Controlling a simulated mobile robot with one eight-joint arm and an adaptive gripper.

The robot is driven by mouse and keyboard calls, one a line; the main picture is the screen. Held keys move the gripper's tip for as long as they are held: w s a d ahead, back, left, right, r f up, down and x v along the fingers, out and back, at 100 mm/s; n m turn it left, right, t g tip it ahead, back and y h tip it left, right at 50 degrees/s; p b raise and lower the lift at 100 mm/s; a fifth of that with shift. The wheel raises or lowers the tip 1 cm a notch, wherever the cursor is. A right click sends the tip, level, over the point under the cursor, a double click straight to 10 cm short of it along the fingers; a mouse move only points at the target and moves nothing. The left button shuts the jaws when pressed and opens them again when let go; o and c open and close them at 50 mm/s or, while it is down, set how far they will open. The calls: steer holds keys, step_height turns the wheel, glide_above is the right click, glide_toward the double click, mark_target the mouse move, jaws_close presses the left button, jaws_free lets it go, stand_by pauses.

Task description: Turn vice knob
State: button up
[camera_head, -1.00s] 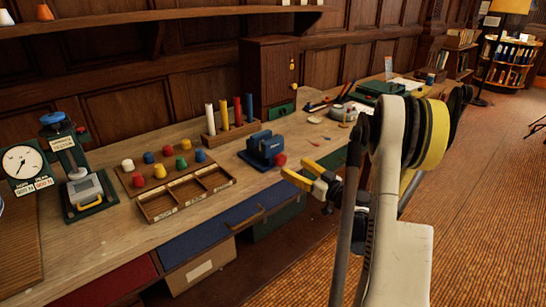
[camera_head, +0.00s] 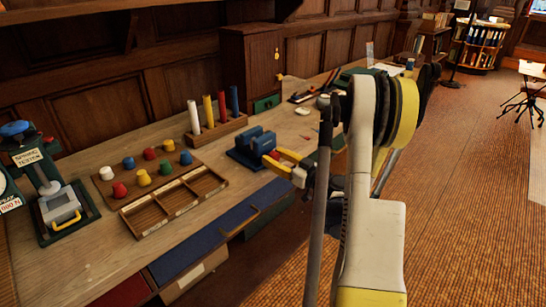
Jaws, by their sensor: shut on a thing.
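The small blue vice (camera_head: 246,155) stands near the front edge of the wooden bench. Its red knob (camera_head: 274,155) faces front right and is mostly covered by my gripper. My gripper (camera_head: 277,159), with yellow fingers, reaches in from the right at knob height. The fingers are shut on the knob, one on each side. The contact itself is small and partly hidden.
A tray with empty compartments (camera_head: 172,208) and a board of coloured knobs (camera_head: 112,195) lie left of the vice. A rack of coloured rods (camera_head: 222,130) stands behind. A tester (camera_head: 62,205) is far left. The floor (camera_head: 455,190) at right is clear.

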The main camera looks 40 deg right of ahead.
steer(key=shift+m, duration=0.3)
steer(key=m, duration=0.5)
steer(key=shift+w+d+m, duration=0.1)
steer(key=shift+d+m, duration=0.05)
steer(key=shift+m, duration=0.15)
steer(key=m, duration=0.6)
steer(key=shift+d+f, duration=0.1)
steer(key=shift+m, duration=0.3)
steer(key=o, duration=1.2)
